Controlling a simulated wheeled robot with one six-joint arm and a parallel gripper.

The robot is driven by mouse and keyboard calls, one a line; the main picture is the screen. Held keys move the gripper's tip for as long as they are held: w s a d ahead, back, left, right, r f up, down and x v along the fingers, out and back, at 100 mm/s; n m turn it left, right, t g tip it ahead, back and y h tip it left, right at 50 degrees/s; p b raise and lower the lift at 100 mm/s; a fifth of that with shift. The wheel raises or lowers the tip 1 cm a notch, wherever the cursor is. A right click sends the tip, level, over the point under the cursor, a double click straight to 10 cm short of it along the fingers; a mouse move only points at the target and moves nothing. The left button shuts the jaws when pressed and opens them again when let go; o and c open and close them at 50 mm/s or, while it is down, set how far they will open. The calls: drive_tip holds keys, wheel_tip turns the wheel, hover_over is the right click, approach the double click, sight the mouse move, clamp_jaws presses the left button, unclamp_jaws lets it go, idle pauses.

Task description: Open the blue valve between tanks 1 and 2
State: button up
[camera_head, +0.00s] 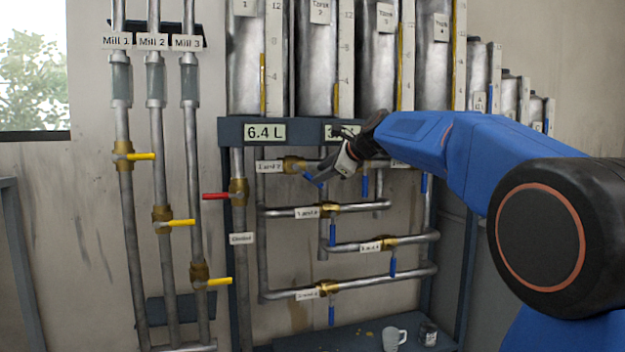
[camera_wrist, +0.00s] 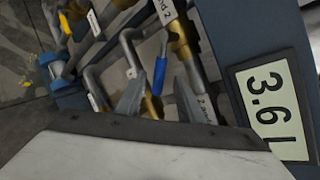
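The valve between tanks 1 and 2 has a brass body (camera_head: 295,164) beside its label (camera_head: 270,167). Its blue handle (camera_head: 313,180) slants down to the right, neither level nor straight down. In the wrist view the blue handle (camera_wrist: 160,74) shows between the fingertips, below the brass body (camera_wrist: 181,38) and the label ending in "2" (camera_wrist: 163,11). My gripper (camera_head: 320,176) is at this handle, its fingers apart. In the wrist view my gripper (camera_wrist: 161,84) has a finger on each side of the handle, with a gap; I cannot tell whether either touches it.
Other blue handles (camera_head: 333,235) hang down on the pipes below and to the right. A red handle (camera_head: 216,196) and yellow handles (camera_head: 141,156) are to the left. The display beam (camera_head: 228,131) runs just above my gripper. A mug (camera_head: 394,339) stands on the bottom shelf.

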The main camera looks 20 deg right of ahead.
drive_tip(key=v, duration=0.7)
drive_tip(key=shift+s, duration=0.1)
drive_tip(key=shift+c, duration=0.7)
